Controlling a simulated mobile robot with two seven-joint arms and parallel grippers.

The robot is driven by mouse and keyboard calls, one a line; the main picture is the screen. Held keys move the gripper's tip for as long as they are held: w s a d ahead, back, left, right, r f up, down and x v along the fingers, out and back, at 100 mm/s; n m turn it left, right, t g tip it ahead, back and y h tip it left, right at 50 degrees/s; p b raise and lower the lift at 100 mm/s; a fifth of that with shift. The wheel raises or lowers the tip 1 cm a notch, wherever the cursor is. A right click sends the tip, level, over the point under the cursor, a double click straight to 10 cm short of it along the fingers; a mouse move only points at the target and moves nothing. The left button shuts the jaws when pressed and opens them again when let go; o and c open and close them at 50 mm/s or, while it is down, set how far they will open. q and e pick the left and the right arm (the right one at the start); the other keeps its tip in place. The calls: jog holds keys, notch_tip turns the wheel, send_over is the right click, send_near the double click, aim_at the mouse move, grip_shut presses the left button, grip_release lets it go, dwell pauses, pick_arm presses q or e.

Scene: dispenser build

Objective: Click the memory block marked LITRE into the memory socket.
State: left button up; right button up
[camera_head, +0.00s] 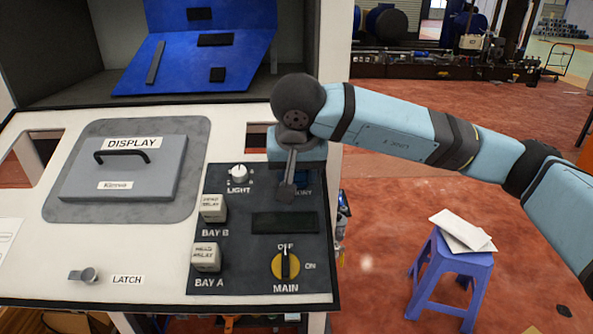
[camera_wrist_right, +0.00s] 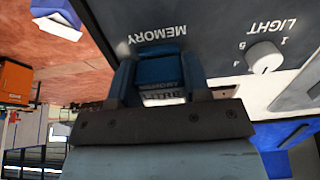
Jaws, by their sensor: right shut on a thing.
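My right gripper (camera_wrist_right: 159,76) is shut on a blue memory block (camera_wrist_right: 160,66). In the head view my right gripper (camera_head: 289,180) hangs over the upper right corner of the dark control panel (camera_head: 215,285), covering most of the MEMORY label (camera_head: 302,192). The socket is hidden by the gripper and block, and I cannot tell how deep the block sits. My left gripper is out of view.
The panel also carries a LIGHT knob (camera_head: 239,174), BAY B (camera_head: 213,208) and BAY A (camera_head: 206,257) blocks, a dark window (camera_head: 285,222) and a yellow MAIN switch (camera_head: 285,264). A DISPLAY cover (camera_head: 125,172) lies left. A blue stool (camera_head: 452,268) stands right.

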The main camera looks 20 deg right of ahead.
jog(key=shift+w+f+b, duration=0.1)
jog(key=shift+f+b, duration=0.3)
dwell(0.6)
jog(key=o, duration=1.3)
jog(key=shift+o, duration=1.4)
jog(key=shift+w+a, duration=0.15)
jog(key=shift+c, duration=0.4)
jog(key=shift+r, duration=0.1)
